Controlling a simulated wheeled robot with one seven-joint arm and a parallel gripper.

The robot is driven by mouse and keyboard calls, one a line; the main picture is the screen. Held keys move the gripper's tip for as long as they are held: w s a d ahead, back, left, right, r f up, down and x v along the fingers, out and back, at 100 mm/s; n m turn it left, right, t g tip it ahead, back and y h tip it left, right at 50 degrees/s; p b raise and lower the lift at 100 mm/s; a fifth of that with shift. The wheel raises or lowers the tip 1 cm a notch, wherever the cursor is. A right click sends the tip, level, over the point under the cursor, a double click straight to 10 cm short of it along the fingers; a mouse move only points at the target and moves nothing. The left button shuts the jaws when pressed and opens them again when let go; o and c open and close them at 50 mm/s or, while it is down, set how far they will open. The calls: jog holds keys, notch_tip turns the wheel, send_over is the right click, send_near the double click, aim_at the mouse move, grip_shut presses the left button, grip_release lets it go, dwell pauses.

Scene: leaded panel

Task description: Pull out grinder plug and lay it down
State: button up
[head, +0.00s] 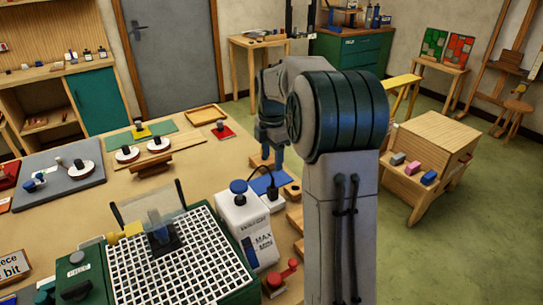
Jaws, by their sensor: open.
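The grinder (180,262) stands at the front, with a green body and a white grid top. A white tank (246,225) with a blue knob and MAX and MIN marks is at its right. Behind the tank, a small dark upright piece (272,190) stands at a blue pad (266,180) with a thin black cable by it. It may be the plug, but it is too small to be sure. My gripper (272,148) hangs above the table's right edge, beyond the blue pad. It is open and apart from the dark piece; my arm partly hides this area.
Suction-cup-like pieces (127,153) and a wooden tray (206,117) lie on the table. A red-handled fitting (283,277) is right of the grinder. A wooden bench (430,165) with coloured blocks stands right. Green floor (460,255) is open at right.

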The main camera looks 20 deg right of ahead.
aim_at(273, 187)
jog(key=shift+n, duration=0.3)
jog(key=f, duration=0.4)
jog(key=f+p, duration=0.1)
jog(key=f, duration=0.9)
jog(key=shift+w+d+f+p, duration=0.15)
jog(key=shift+w+d+p, duration=0.1)
jog(key=shift+w+p, duration=0.1)
jog(key=c, duration=1.1)
jog(key=shift+c, duration=0.2)
jog(key=shift+r+p, duration=0.55)
jog(key=shift+r, duration=0.35)
jog(key=shift+r+p, duration=0.35)
jog(key=shift+r, duration=0.3)
